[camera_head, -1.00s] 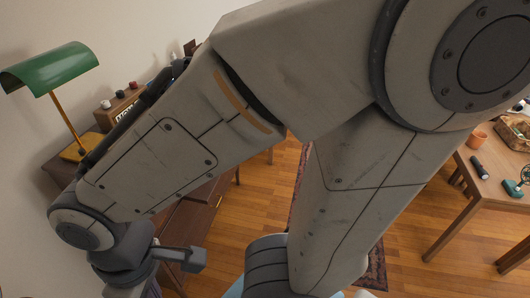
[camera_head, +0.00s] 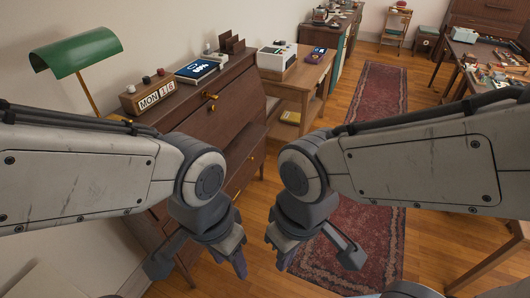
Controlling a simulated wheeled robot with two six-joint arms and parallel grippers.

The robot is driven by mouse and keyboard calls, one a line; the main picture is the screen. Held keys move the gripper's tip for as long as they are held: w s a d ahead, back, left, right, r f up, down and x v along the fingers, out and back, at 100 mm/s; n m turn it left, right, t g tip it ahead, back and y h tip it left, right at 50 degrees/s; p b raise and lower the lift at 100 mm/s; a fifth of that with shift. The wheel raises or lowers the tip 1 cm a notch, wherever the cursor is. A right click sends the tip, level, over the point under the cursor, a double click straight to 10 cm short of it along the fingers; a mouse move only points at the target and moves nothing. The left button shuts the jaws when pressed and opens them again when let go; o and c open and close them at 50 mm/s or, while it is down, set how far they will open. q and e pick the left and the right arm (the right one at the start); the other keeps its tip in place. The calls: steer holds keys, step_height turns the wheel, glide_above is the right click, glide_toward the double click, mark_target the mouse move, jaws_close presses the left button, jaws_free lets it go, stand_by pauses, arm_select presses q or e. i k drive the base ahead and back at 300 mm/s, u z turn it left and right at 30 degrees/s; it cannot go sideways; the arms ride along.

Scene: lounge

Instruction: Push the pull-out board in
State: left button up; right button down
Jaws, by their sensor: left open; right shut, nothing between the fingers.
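The dark wooden bureau (camera_head: 240,95) stands against the wall on the left. My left gripper (camera_head: 231,258) hangs down in front of the bureau, open and empty. My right gripper (camera_head: 283,257) hangs to its right above the floor and rug edge, shut and empty. The two grippers are apart, and neither visibly touches the furniture.
On the bureau are a green lamp (camera_head: 77,52), a calendar block (camera_head: 149,98) and a lit display (camera_head: 198,71). A lighter wooden desk (camera_head: 303,78) stands beyond it. A red rug (camera_head: 374,92) covers the middle floor. A cluttered table (camera_head: 462,50) stands far right.

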mark_target(240, 151)
steer(key=z, duration=0.7)
steer(key=i, duration=1)
steer(key=z, duration=0.1)
